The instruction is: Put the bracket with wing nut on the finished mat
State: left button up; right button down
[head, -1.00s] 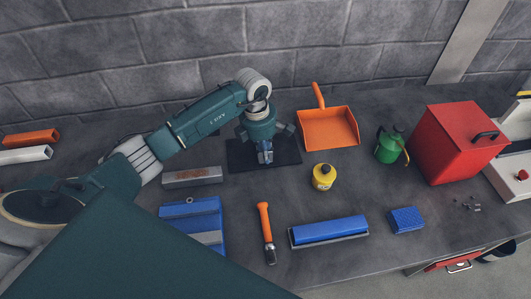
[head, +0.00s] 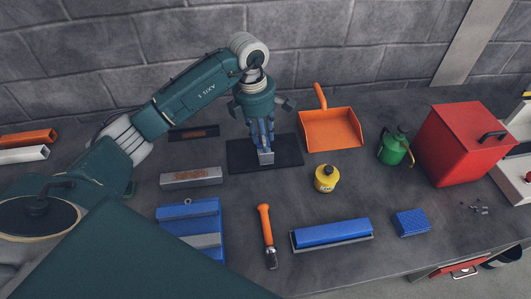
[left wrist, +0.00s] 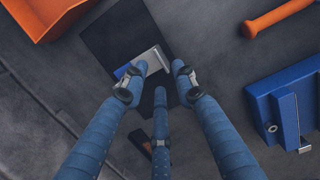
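The small silver bracket (head: 266,158) with a blue part is on the black mat (head: 291,151), near the mat's front edge. It also shows in the left wrist view (left wrist: 151,61), on the dark mat (left wrist: 108,38). I cannot make out its wing nut. My left gripper (head: 262,136) points down just above and behind the bracket. In the left wrist view its blue fingers (left wrist: 157,86) are spread apart around the near end of the bracket, with gaps visible. My right gripper is not in view.
An orange dustpan (head: 329,130) is right of the mat, with a yellow bottle (head: 327,179) in front. A grey bar (head: 191,178) and blue rack (head: 188,212) lie at left. An orange-handled tool (head: 265,230) and blue strip (head: 331,232) are nearer. A red box (head: 464,143) stands right.

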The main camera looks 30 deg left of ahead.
pick_arm(q)
jog(key=shift+s+a+r+b, duration=0.1)
jog(key=shift+r+b, duration=0.1)
jog(key=shift+r, duration=0.85)
jog(key=shift+s+a+r+b, duration=0.1)
jog(key=shift+r+b, duration=0.1)
jog(key=shift+r, duration=0.85)
